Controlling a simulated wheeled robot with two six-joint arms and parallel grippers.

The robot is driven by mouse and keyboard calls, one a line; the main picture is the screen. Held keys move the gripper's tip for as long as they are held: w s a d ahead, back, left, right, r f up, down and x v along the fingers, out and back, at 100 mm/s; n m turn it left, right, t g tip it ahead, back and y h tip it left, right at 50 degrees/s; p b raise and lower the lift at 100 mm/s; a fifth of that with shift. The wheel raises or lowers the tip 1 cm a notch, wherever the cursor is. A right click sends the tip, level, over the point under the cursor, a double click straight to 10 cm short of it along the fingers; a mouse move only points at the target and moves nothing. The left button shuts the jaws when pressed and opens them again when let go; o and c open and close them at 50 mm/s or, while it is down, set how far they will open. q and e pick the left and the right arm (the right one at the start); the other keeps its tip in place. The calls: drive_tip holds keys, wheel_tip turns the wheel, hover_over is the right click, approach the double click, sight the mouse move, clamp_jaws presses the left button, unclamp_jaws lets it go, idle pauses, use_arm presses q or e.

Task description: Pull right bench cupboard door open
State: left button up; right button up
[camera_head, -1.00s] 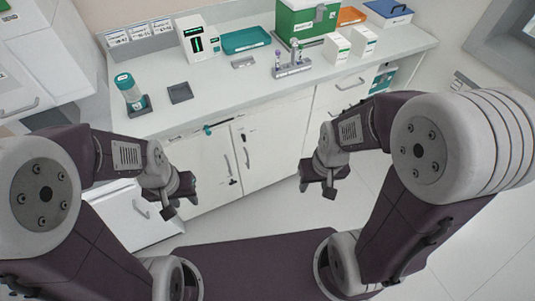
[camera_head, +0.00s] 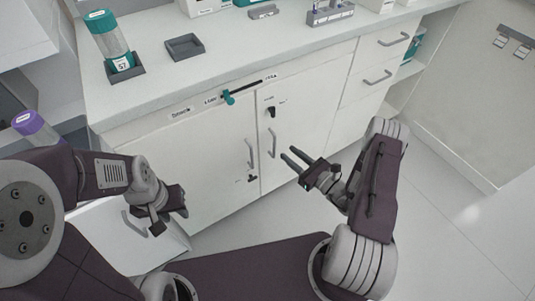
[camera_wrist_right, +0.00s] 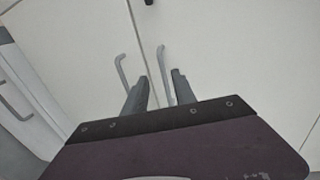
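The right bench cupboard door (camera_head: 315,105) is white and closed, flush with the left door (camera_head: 205,160). Its grey vertical handle (camera_head: 272,142) is near its left edge, beside the left door's handle (camera_head: 250,153). My right gripper (camera_head: 290,157) is open and empty in front of the right door, with its fingers pointing toward the handles. In the right wrist view, the right door's handle (camera_wrist_right: 161,62) appears between the two fingertips (camera_wrist_right: 158,80), ahead of them. Contact cannot be told. My left gripper (camera_head: 168,212) hangs at the left, its fingers unclear.
A teal sliding latch (camera_head: 228,97) sits on a dark bar above the doors. A black knob (camera_head: 271,112) is on the right door. Drawers (camera_head: 380,60) are further right. The worktop holds a teal-capped jar (camera_head: 110,40) and a dark tray (camera_head: 184,46). The right floor is clear.

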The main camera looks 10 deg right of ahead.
drive_tip(key=b+x, duration=0.2)
drive_tip(key=x, duration=0.6)
drive_tip(key=shift+w, duration=0.45)
clamp_jaws()
drive_tip(key=shift+f, duration=0.1)
idle(0.9)
